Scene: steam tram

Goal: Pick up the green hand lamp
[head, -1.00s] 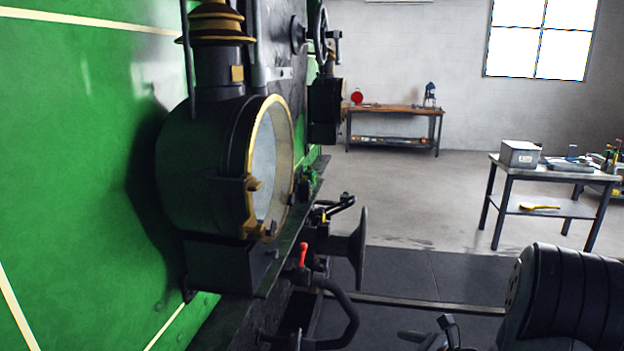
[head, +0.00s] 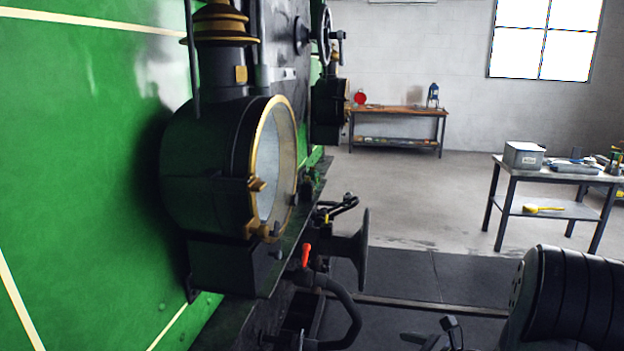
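I cannot make out the green hand lamp for certain. The large headlamp (head: 272,165) is dark with a brass rim and is mounted on the green tram front. My dark arm (head: 565,305) fills the lower right corner. A dark jointed part (head: 447,332), perhaps my gripper, is cut off by the bottom edge, and its fingers cannot be made out. It is well apart from the small green object.
The green tram wall (head: 80,150) fills the left. A round buffer (head: 362,250), a red-handled tap (head: 306,255) and a curved hose (head: 345,315) stick out low. A metal table (head: 508,176) with a grey box stands right; a wooden bench (head: 395,109) stands behind. The floor between is clear.

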